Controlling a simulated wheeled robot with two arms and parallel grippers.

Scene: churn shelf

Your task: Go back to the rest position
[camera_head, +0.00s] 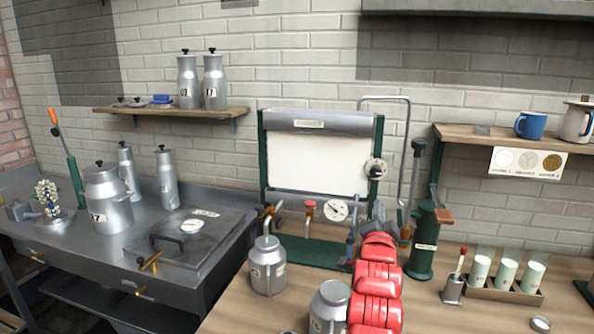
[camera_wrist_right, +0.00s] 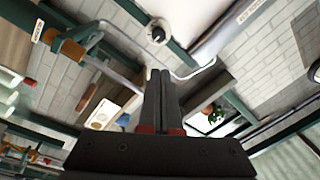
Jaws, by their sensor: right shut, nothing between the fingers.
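My right arm is the red segmented one at the lower middle of the head view. My right gripper (camera_head: 378,212) is at its far end, small and partly hidden by the arm, in front of the green-framed white panel (camera_head: 318,160). In the right wrist view the gripper (camera_wrist_right: 160,78) shows two dark fingers side by side, shut with nothing between them. My left gripper does not show in either view.
Metal cans (camera_head: 267,265) and (camera_head: 329,308) stand left of my right arm. A green pump (camera_head: 424,240) stands close on its right, with a cup rack (camera_head: 503,290) beyond. A sink unit with a churn (camera_head: 108,198) is at left. Wall shelves (camera_head: 170,110) jut out above.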

